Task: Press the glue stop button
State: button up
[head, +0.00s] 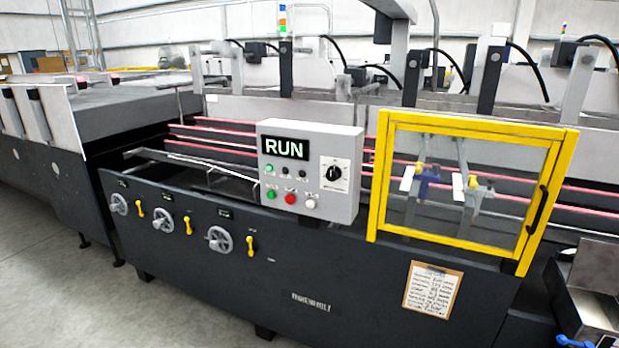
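A grey control box (347,206) stands on the front of the machine, near the middle of the head view. Its dark display (286,148) reads RUN. Below the display is an upper row with a green round part (269,168) and two dark ones. The lower row has a green button (271,195), a red button (291,198) and a white button (310,203). The small labels are too blurred to read, so I cannot tell which one is the glue stop button. A black rotary knob (335,173) sits at the right. My gripper is not in view.
A yellow-framed clear guard (472,127) stands right of the box. Handwheels (220,239) and yellow levers (250,246) stick out of the dark front panel at left. A clipboard (432,290) hangs below the guard. Floor (60,290) is clear at lower left.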

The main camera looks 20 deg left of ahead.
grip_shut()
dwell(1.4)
